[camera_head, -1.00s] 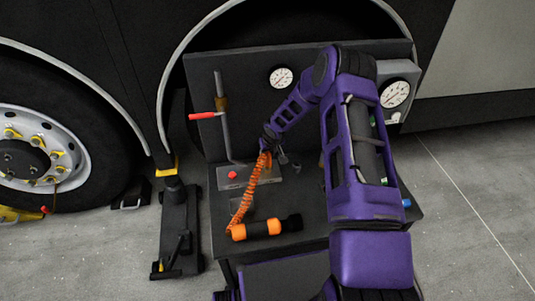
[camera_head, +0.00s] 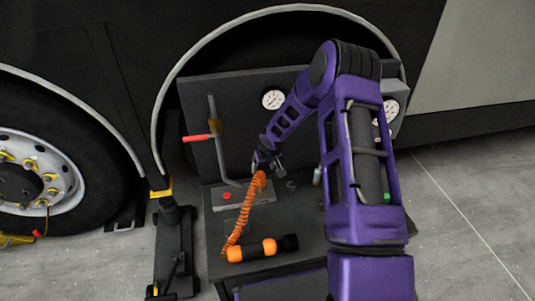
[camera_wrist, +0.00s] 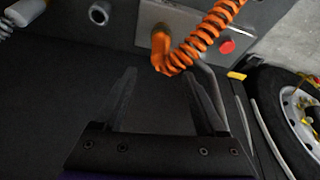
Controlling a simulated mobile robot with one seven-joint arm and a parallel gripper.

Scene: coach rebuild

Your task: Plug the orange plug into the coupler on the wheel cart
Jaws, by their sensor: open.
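The orange plug (camera_head: 252,250) is an orange and black cylinder lying on the front of the dark wheel cart (camera_head: 222,267). An orange coiled cable (camera_head: 240,218) runs from it up to a grey box with a red button; the coil also shows in the wrist view (camera_wrist: 195,42). A small grey ring (camera_head: 291,186), perhaps the coupler, sits right of the box and shows as a round opening in the wrist view (camera_wrist: 98,13). My gripper (camera_head: 270,167) is above and behind the coil's upper end, away from the plug. Its fingers are apart and empty in the wrist view (camera_wrist: 162,95).
The grey box (camera_head: 252,199) stands near a pipe with a red lever (camera_head: 196,138). A back panel (camera_head: 235,100) carries gauges. A small bottle-like part (camera_head: 317,177) stands right of the ring. A black jack (camera_head: 175,240) and a bus wheel (camera_head: 30,185) are left.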

